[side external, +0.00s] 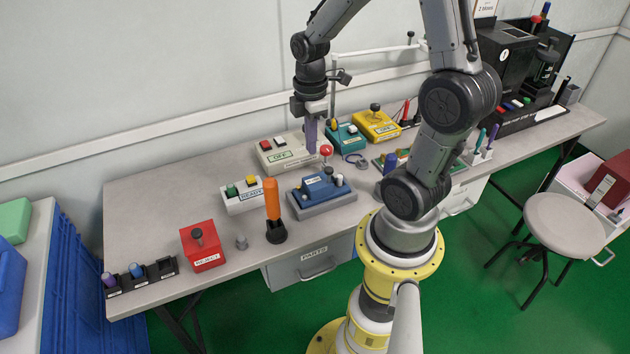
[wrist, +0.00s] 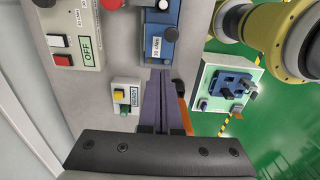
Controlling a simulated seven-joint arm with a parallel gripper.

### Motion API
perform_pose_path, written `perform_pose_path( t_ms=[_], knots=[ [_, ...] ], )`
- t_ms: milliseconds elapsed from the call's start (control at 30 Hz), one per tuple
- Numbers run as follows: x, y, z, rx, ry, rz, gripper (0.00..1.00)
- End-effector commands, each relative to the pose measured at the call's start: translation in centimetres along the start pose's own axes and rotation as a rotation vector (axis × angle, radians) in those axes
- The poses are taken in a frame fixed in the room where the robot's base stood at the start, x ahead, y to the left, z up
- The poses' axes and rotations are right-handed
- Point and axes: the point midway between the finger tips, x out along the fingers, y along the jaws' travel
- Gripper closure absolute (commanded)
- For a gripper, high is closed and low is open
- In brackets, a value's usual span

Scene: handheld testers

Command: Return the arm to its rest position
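My gripper (side external: 311,148) hangs from the bent arm above the back middle of the bench, pointing down. Its purple fingers lie side by side, and nothing shows between them. In the wrist view my gripper (wrist: 160,74) also looks shut and empty. In the side view the fingers overlap the area by the white OFF box (side external: 287,152) and the red knob (side external: 326,150). I cannot tell their exact height above the bench.
An orange handheld tester (side external: 271,197) stands upright in a black holder. A blue device (side external: 321,190), a READY box (side external: 243,196) and a red REJECT box (side external: 202,246) stand nearby. A pole with a crossbar (side external: 375,50) rises behind. Bare bench (side external: 150,205) lies at left.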

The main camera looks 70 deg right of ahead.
Motion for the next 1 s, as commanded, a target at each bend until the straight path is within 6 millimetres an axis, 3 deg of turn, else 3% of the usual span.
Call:
perform_pose_path(
  t_ms=[433, 567, 667, 800, 1000],
  knots=[
    [-0.2, -0.1, -0.6, -0.02, 0.002, 0.007, 1.0],
    [-3.5, -0.4, -3.2, -0.114, 0.036, 0.112, 1.0],
    [-7.4, -2.5, -5.5, -0.167, 0.091, 0.22, 1.0],
    [-12.2, -7.4, -7.2, -0.055, 0.226, 0.326, 1.0],
    [-14.7, -12.8, -6.3, 0.265, 0.41, 0.322, 1.0]
  ],
)
